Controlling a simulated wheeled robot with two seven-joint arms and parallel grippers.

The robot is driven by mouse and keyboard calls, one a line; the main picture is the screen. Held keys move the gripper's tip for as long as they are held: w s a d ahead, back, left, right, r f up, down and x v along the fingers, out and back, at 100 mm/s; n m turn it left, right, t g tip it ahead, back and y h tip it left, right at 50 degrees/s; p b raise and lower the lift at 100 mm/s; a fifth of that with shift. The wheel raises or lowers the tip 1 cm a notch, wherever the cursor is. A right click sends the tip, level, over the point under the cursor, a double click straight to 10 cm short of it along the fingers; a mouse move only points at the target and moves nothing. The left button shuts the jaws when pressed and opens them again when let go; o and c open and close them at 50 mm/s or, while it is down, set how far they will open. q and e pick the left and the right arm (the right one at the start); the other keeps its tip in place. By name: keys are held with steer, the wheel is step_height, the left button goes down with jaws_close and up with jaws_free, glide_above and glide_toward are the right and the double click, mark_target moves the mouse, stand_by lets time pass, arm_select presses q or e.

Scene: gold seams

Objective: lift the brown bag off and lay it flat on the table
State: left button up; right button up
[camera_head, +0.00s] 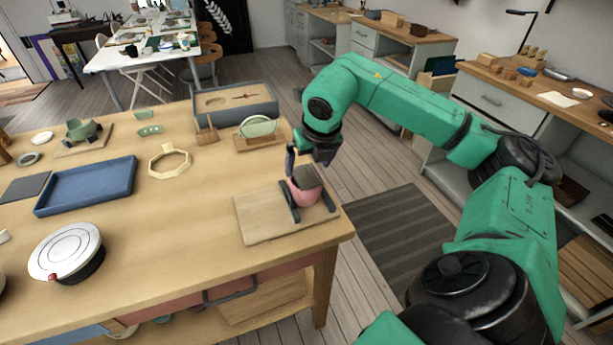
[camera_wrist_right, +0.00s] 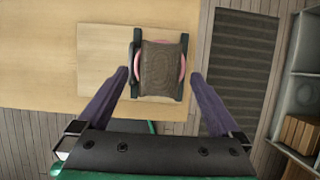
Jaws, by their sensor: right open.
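The brown bag (camera_head: 308,176) lies over the top of a pink rounded piece (camera_head: 303,196), which sits in a dark cradle (camera_head: 289,207) on a wooden board (camera_head: 262,220) at the table's right corner. In the right wrist view the bag (camera_wrist_right: 161,68) is a brown textured rectangle, with pink edges showing on both sides. My right gripper (camera_head: 306,163) is above the bag, pointing down. In its wrist view the open fingers (camera_wrist_right: 160,78) are spread wider than the bag, with nothing held between them. The gripper partly hides the bag in the head view. My left gripper is not in view.
On the table (camera_head: 180,235) are a blue tray (camera_head: 129,187), a round white turntable (camera_head: 66,250), an octagonal wooden frame (camera_head: 169,162), a grey box (camera_head: 266,110) and a green piece on a stand (camera_head: 258,127). Bare tabletop lies left of the board.

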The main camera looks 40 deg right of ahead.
mark_target(307, 176)
steer(key=shift+x, duration=1.4)
steer(key=shift+s, duration=0.1)
jaws_close()
steer(key=shift+r, duration=0.15)
